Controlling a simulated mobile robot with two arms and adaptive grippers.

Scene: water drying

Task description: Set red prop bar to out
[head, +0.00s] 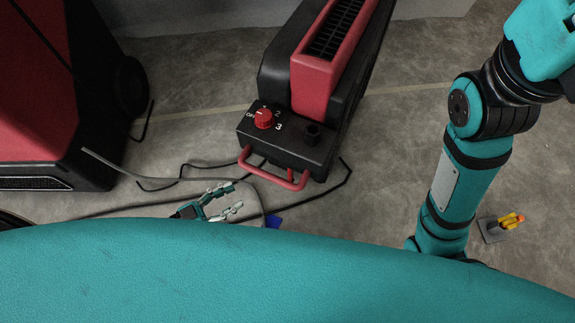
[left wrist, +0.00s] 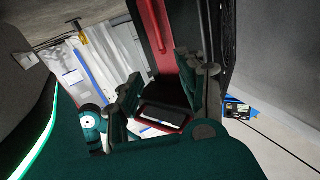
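The red prop bar (head: 272,176) is a U-shaped bar low on the front of a black and red machine (head: 318,85), below its red knob (head: 264,118). My left gripper (head: 230,200) is just left of and below the bar, apart from it in the head view, with its two fingers spread and nothing visibly held. In the left wrist view, the fingers (left wrist: 165,85) stand apart, with a red-rimmed loop (left wrist: 165,112) between them that looks like the bar. I cannot tell whether they touch it. My right arm shows at the right, but its gripper does not.
Another red and black machine (head: 50,100) stands at the left. Dark cables and a grey hose (head: 105,160) lie on the concrete floor around my left gripper. A small holder with orange-yellow items (head: 495,228) is at the right. The floor between the machine and my right arm is clear.

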